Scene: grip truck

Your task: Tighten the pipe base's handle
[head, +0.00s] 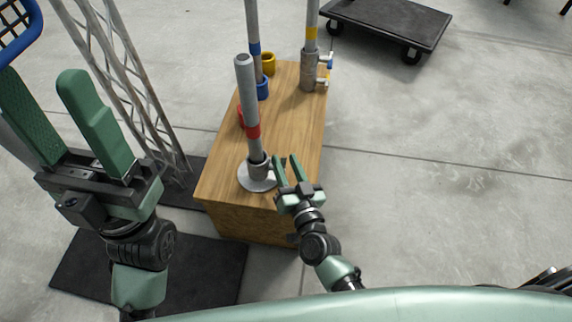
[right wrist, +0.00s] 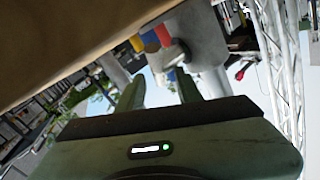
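A grey pipe (head: 245,95) with a red band stands slightly tilted in a pipe base (head: 258,182), a collar on a round flange near the front of the wooden box. My right gripper (head: 287,160) is open, with its fingers close to the right side of the collar. In the right wrist view the open fingers (right wrist: 158,90) point toward grey pipe parts (right wrist: 197,35), with no clear grip on anything. My left gripper (head: 38,85) is open and empty at the left, away from the box.
The wooden box (head: 295,125) also bears a blue-banded pipe (head: 252,20), a yellow-banded pipe in a base (head: 309,72) with small handles, and red, blue and yellow cups (head: 268,64). A metal truss (head: 135,85) stands left. A flat cart (head: 390,20) is behind.

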